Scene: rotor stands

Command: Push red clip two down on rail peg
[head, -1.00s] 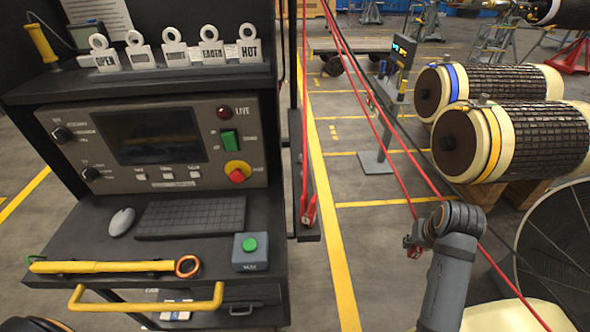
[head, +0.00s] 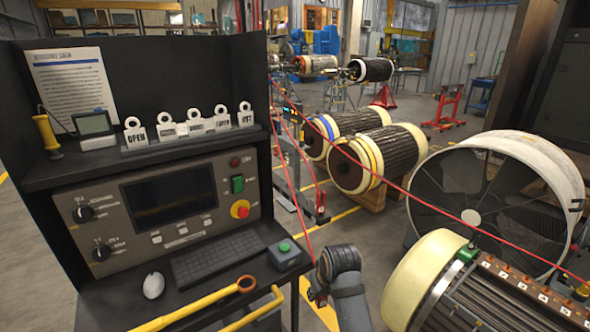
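My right gripper (head: 318,289) is low in the middle of the head view, right of the console desk, small and partly hidden by its own wrist. A bit of red shows at its fingers, and a red line runs down to it, so it appears shut on a red clip (head: 319,299). Another red clip (head: 320,210) sits upright at the end of a dark rail (head: 299,225) beside the console, farther back than the gripper. A free peg on the rail cannot be made out. My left gripper is not in view.
The black console (head: 150,200) with its yellow handle fills the left. A wound rotor (head: 490,300) with a cream end and green fittings is at lower right. A red line (head: 400,188) crosses toward it. A large fan (head: 490,190) and two more rotors (head: 385,160) stand behind.

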